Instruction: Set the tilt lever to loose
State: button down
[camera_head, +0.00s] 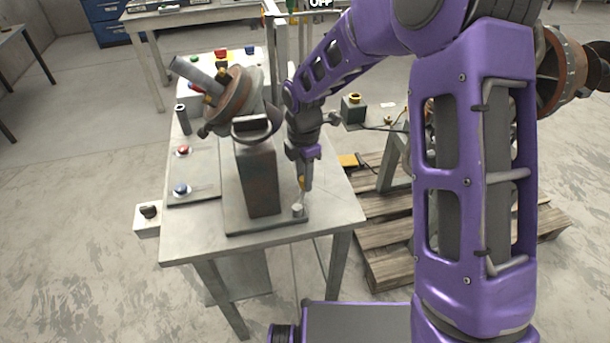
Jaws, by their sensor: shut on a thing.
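The positioner stands on a grey table, with a dark brown column (259,180) on a flat base plate (240,222). A tilted rust-brown disc (236,97) with a grey tube sits at its top. My gripper (303,184) points down just right of the column, above the right part of the base plate. It is shut on a small yellow-orange part, probably the tilt lever (302,182); the fingers hide most of it. A short grey knob (298,210) stands on the plate just below the fingertips. The lever's exact setting cannot be made out.
A red button (183,151) and a blue button (181,189) are on the table's left side. A small box with a black knob (148,212) is at the left edge. A wooden pallet (395,240) lies right of the table, partly behind my arm.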

jog(key=c, duration=0.6)
grip_release()
notch_tip(320, 180, up, 18)
jog(key=p, duration=0.2)
jog(key=shift+f, duration=0.25)
